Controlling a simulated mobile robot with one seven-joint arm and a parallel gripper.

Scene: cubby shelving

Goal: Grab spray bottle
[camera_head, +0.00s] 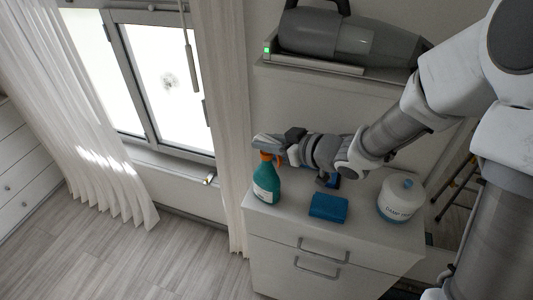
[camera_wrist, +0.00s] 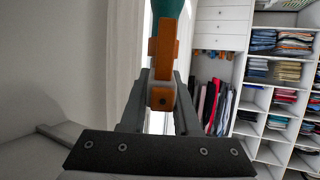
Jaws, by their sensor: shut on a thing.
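The spray bottle (camera_head: 266,184) is green with a white label and an orange spray head. It stands upright near the left edge of the white cabinet top in the head view. My gripper (camera_head: 262,146) reaches in from the right at the height of the spray head. In the wrist view, my gripper (camera_wrist: 160,98) is shut on the orange spray head, which lies between the two fingers. Part of the green bottle (camera_wrist: 167,8) shows at the top edge of that view. The cabinet (camera_head: 290,222) has drawers with handles.
A blue box (camera_head: 328,207) and a white round container (camera_head: 396,200) stand on the cabinet to the right. A grey handheld vacuum (camera_head: 340,38) sits on a wall shelf above. A curtain (camera_head: 228,120) hangs close on the left. Cubby shelving (camera_wrist: 275,95) shows in the wrist view.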

